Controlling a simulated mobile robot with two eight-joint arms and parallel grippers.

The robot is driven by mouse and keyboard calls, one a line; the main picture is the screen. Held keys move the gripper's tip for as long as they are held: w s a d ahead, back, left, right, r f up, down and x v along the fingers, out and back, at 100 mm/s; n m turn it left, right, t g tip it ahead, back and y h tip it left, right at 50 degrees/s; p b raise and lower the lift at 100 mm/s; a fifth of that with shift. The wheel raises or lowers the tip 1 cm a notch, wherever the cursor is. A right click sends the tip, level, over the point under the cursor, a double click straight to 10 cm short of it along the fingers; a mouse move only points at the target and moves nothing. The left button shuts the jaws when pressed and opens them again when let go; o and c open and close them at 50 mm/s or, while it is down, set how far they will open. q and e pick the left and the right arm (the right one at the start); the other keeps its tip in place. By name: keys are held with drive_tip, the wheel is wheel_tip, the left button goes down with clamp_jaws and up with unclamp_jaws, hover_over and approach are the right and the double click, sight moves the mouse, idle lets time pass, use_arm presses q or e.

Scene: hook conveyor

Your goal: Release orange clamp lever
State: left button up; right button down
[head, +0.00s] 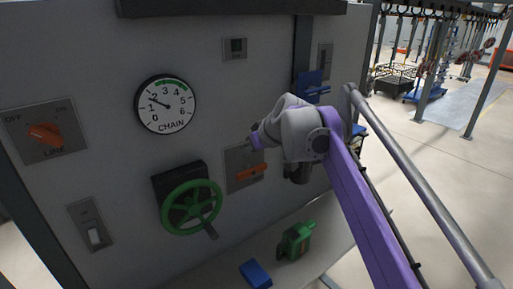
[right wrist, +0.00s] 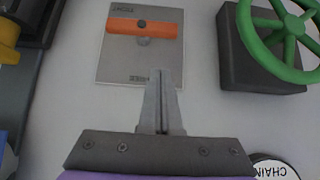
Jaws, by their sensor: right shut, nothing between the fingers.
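The orange clamp lever (head: 251,173) sits on a grey plate (head: 238,157) on the panel, right of the green handwheel. It lies close to horizontal. In the right wrist view the lever (right wrist: 120,27) crosses its plate (right wrist: 115,68) beyond the fingertips, with a round pivot at its middle. My right gripper (head: 256,138) is above the lever in the head view, near the plate's upper part. Its fingers (right wrist: 162,75) are shut and empty, apart from the lever. My left gripper is not in view.
A green handwheel (head: 191,207) sticks out left of the plate. A chain gauge (head: 166,104) and an orange line switch (head: 45,134) are further left. Below, a ledge holds a green object (head: 295,241) and a blue block (head: 255,273). A grey rail (head: 420,185) runs at right.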

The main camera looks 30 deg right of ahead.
sight(252, 171)
drive_tip(key=f, duration=0.2)
drive_tip(key=w+f, duration=0.1)
drive_tip(key=f, duration=0.2)
drive_tip(key=shift+w+f, duration=0.3)
